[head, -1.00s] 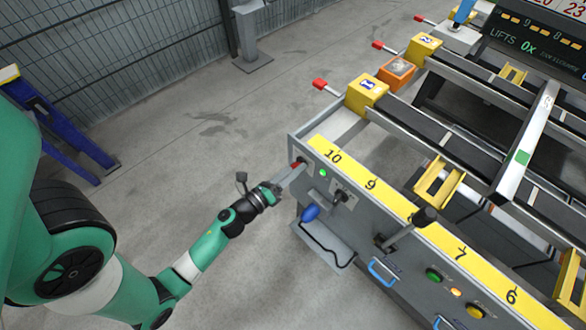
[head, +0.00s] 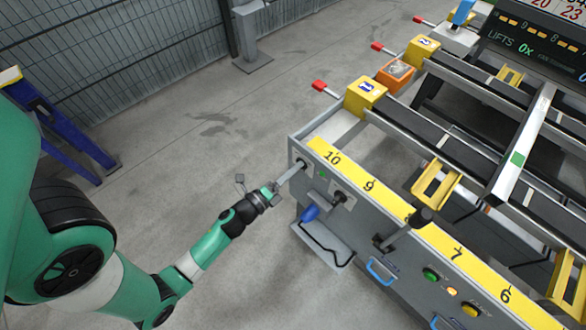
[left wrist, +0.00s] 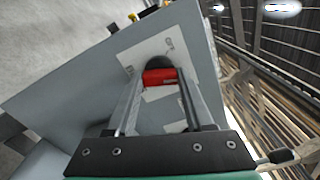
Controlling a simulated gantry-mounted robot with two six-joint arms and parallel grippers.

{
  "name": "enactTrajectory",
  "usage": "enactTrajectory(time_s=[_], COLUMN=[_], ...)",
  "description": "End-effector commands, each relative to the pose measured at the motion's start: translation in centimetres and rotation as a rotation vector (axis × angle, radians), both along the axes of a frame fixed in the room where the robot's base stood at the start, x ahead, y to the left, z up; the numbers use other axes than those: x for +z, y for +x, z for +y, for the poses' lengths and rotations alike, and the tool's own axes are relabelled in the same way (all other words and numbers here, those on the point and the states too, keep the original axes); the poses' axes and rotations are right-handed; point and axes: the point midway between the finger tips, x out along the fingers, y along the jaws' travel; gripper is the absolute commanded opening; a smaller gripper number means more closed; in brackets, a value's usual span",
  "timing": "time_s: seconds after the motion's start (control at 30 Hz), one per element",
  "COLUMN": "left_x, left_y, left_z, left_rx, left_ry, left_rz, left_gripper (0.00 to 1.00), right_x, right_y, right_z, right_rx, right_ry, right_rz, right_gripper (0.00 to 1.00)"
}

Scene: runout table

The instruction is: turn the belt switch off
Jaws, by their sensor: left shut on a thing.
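The belt switch is a red knob (left wrist: 160,77) on a dark round base, on a pale plate of the grey panel in the left wrist view. My left gripper (head: 297,166) reaches the panel's upper left corner in the head view, below the number 10. Its two fingers (left wrist: 158,82) stand on either side of the red knob and are shut on it. In the head view the knob is mostly hidden by the fingers. A small green lamp (head: 321,174) right of the switch looks dark. My right gripper is not in view.
A black lever (head: 420,217), a green button (head: 431,275) and a yellow button (head: 472,310) sit farther right.

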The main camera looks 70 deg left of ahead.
Motion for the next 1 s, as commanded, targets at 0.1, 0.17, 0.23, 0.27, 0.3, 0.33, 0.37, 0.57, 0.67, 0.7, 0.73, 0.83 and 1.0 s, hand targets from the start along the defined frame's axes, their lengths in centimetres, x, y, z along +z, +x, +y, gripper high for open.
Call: enactTrajectory(time_s=[0.1,0.17,0.23,0.27,0.3,0.33,0.37,0.57,0.67,0.7,0.73,0.83,1.0], left_x=[0.2,0.3,0.2,0.2,0.3,0.3,0.3,0.3,0.3,0.3,0.3,0.3,0.2], left_y=[0.0,0.0,0.0,0.0,0.0,0.0,0.0,0.0,0.0,0.0,0.0,0.0,0.0], left_z=[0.0,0.0,0.0,0.0,0.0,0.0,0.0,0.0,0.0,0.0,0.0,0.0,0.0], left_rx=[0.000,0.000,0.000,0.000,0.000,0.000,-0.001,0.000,0.000,0.000,0.000,0.000,0.000], left_ry=[-0.102,-0.153,-0.214,-0.240,-0.274,-0.300,-0.325,-0.498,-0.584,-0.619,-0.644,-0.726,-0.849], left_rz=[-0.047,-0.072,-0.099,-0.111,-0.127,-0.140,-0.152,-0.231,-0.271,-0.287,-0.299,-0.336,-0.394], left_gripper=[0.00,0.00,0.00,0.00,0.00,0.00,0.00,0.00,0.00,0.00,0.00,0.00,0.00], right_x=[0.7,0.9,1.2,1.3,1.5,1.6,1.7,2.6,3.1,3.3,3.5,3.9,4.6], right_y=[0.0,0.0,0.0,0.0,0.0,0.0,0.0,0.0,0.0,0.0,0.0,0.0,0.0], right_z=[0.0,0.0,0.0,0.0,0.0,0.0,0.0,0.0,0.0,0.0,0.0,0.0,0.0], right_rx=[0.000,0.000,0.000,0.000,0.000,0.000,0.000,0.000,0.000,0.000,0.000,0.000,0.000], right_ry=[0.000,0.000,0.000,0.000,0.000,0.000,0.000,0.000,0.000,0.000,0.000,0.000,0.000], right_rz=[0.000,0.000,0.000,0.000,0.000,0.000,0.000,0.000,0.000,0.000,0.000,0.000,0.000], right_gripper=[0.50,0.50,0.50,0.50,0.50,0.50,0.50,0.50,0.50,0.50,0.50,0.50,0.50])
